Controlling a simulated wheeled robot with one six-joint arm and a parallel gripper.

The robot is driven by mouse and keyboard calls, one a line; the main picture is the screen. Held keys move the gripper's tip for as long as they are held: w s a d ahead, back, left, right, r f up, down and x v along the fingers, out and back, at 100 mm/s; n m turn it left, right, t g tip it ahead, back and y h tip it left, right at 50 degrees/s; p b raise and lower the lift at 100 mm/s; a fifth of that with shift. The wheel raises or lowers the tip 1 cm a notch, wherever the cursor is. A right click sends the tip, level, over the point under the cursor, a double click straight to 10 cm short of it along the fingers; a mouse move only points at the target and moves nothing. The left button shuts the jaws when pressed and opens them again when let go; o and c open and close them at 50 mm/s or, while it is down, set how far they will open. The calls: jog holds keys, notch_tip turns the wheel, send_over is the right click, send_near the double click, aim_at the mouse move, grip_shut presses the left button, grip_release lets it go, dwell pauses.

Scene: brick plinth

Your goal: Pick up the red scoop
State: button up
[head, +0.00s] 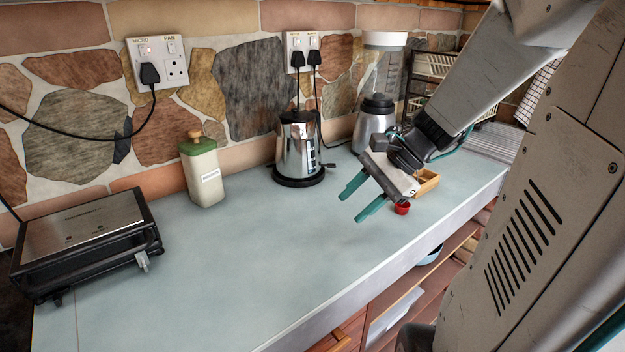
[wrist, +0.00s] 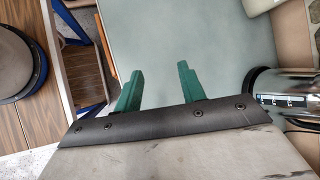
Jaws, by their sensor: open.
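A small red object (head: 402,208), which looks like the red scoop, is on the grey-blue counter (head: 270,250) near its front edge, in the head view. Part of it may be hidden by my gripper. My gripper (head: 350,207) is open, with its teal fingers pointing left above the counter. The red object is to the right of the fingers in the picture, beside the gripper's body. In the wrist view my fingers (wrist: 160,70) are apart with only bare counter between them. The red object does not show there.
A small wooden box (head: 427,183) is just behind the red object. A grill (head: 85,235) is at left. The middle counter is clear.

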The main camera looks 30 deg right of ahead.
jog(key=w+d+f+m+t+h, duration=0.2)
jog(key=d+m+t+h, duration=0.5)
jog(key=d+m, duration=1.4)
jog(key=w+n, duration=0.1)
jog(key=w, duration=0.1)
jog(key=w+d+f+n+t+y, duration=0.1)
jog(key=w, duration=0.1)
jog(key=w+d+f+n+t+y, duration=0.1)
jog(key=w, duration=0.1)
jog(key=shift+w+d+f, duration=0.1)
jog(key=shift+d+f, duration=0.05)
jog(key=shift+f, duration=0.05)
jog(key=shift+w+f, duration=0.1)
jog(key=shift+w, duration=0.1)
jog(key=shift+y, duration=0.3)
grip_shut()
